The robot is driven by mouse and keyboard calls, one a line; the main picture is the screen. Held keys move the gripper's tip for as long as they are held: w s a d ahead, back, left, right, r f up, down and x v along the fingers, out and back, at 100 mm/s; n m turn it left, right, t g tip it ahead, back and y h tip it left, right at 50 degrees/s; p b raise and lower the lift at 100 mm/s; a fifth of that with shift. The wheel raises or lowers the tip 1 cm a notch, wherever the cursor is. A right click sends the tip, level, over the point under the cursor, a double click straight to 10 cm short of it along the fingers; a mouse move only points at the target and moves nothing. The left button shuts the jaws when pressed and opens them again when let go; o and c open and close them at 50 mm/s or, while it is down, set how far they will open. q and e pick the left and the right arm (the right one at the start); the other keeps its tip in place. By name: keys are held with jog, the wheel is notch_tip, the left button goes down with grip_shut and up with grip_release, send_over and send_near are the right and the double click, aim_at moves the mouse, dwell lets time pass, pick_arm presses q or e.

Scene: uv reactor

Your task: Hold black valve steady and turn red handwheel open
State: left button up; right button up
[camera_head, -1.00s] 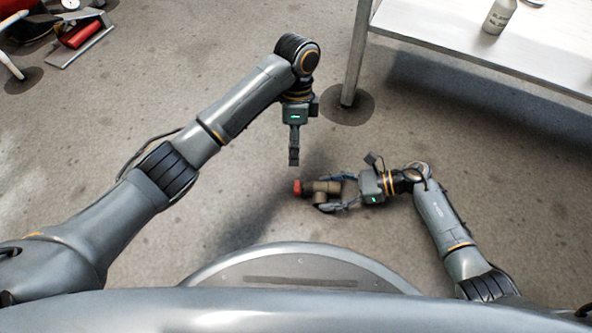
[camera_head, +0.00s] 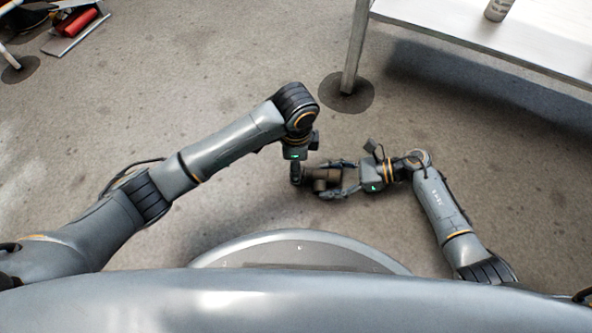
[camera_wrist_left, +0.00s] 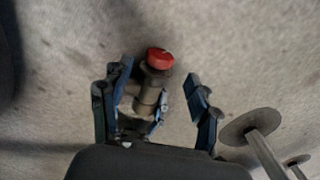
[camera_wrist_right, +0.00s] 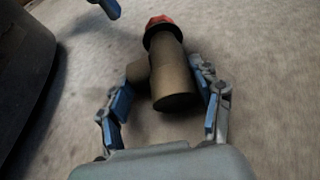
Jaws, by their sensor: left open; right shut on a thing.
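The valve (camera_head: 322,176) looks brown with a short side stub, lying sideways between the fingers of my right gripper (camera_head: 332,179), which is shut on it above the floor. Its body (camera_wrist_right: 174,82) fills the middle of the right wrist view. The red handwheel (camera_wrist_right: 160,22) caps its far end. My left gripper (camera_head: 296,177) is open at the handwheel end. In the left wrist view, the handwheel (camera_wrist_left: 159,58) sits between the open fingertips, nearer the left one; contact is unclear. In the head view, my left gripper hides the handwheel.
A white table (camera_head: 480,35) stands at the upper right, its leg (camera_head: 354,50) ending in a dark round foot (camera_head: 346,93). Red and grey items (camera_head: 78,25) lie at the upper left. The floor around my grippers is clear.

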pick_arm(q)
notch_tip(320, 180, down, 5)
jog(key=shift+w+f, duration=0.1)
jog(key=shift+w, duration=0.05)
jog(key=c, duration=1.2)
jog(key=shift+w, duration=0.1)
jog(key=shift+w+g, duration=0.2)
jog(key=shift+g, duration=0.75)
jog(key=shift+w+g, duration=0.15)
jog(key=shift+g, duration=0.8)
jog(key=shift+w+g, duration=0.15)
jog(key=shift+g, duration=0.85)
